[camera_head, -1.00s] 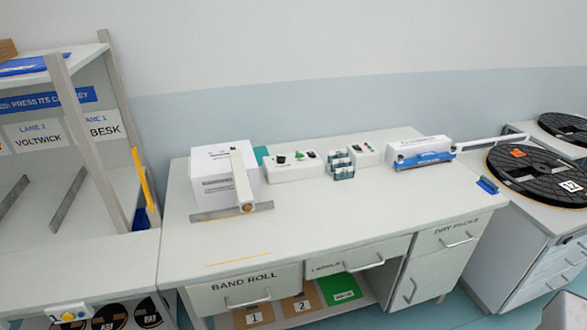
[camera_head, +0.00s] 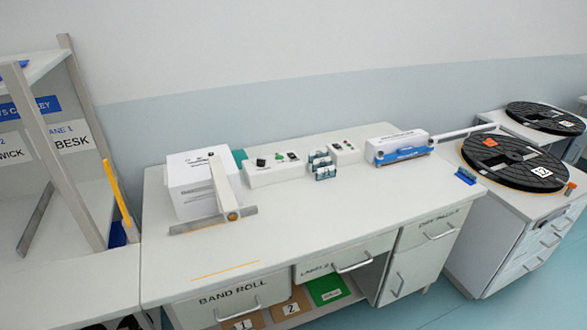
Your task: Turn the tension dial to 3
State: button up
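A white control box (camera_head: 273,171) stands on the desk (camera_head: 300,222), right of a large white machine. On its face are a black knob (camera_head: 261,162), a green button (camera_head: 279,157) and a dark switch (camera_head: 292,156). The knob may be the tension dial, but its markings are too small to read. My gripper is not in view.
The white machine (camera_head: 201,185) has a lever arm (camera_head: 222,187) in front. Small teal-capped bottles (camera_head: 322,166) and a blue-and-white sealer (camera_head: 399,150) stand further right. Black reels (camera_head: 515,162) lie on the right cabinet. A shelf post (camera_head: 62,165) stands left. The desk front is clear.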

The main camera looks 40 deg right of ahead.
aim_at(262, 163)
jog(key=u, duration=0.75)
jog(key=k, duration=0.15)
jog(key=z, duration=2.9)
jog(key=k, duration=0.55)
jog(key=u, duration=1.45)
jog(key=i, duration=0.25)
jog(key=z, duration=0.05)
